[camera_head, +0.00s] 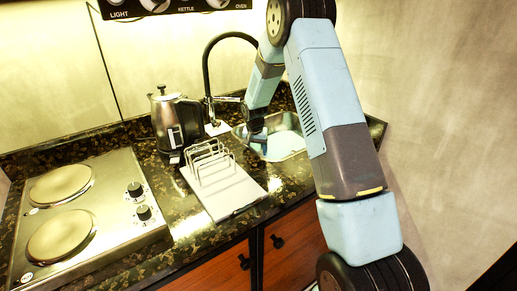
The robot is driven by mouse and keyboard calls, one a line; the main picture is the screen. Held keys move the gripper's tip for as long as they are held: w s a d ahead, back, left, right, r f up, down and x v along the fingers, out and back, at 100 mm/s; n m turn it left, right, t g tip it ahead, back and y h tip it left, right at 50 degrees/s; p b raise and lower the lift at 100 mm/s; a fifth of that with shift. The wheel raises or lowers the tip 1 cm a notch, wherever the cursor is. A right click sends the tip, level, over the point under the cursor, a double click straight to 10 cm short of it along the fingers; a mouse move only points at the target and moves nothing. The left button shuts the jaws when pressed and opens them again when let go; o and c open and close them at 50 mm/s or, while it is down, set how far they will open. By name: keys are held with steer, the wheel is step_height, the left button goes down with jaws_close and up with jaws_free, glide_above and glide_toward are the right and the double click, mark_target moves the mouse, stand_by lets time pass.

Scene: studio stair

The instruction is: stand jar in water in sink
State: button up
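The sink (286,149) is a steel basin set into the dark speckled counter, partly hidden behind my arm. Its inside looks pale, and I cannot make out the water surface clearly. My gripper (258,138) points down at the left side of the sink. It is small and dark in this view, and its fingers are not clear. I cannot make out a jar for certain; a small bluish shape shows at the gripper's end, too small to tell what it is.
A black tap (207,75) arches behind the sink. A steel and black kettle (169,122) stands left of it. A wire rack (210,160) stands on a pale board (233,197) in front. A two-plate hob (110,205) fills the left counter. Cabinet doors (292,246) are below.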

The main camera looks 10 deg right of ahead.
steer(key=shift+f, duration=0.2)
steer(key=o, duration=1.3)
steer(key=shift+o, duration=0.2)
steer(key=s+r+n+t, duration=0.1)
steer(key=s+r, duration=0.4)
steer(key=r, duration=0.8)
steer(key=s+r, duration=0.5)
steer(key=r, duration=0.7)
steer(key=s+d+r+n+t, duration=0.1)
steer(key=s+d+r, duration=0.1)
steer(key=s+r, duration=0.8)
steer(key=s+d+r+n+t, duration=0.1)
steer(key=s+d+n+t, duration=0.1)
steer(key=s, duration=2.3)
steer(key=shift+y, duration=0.4)
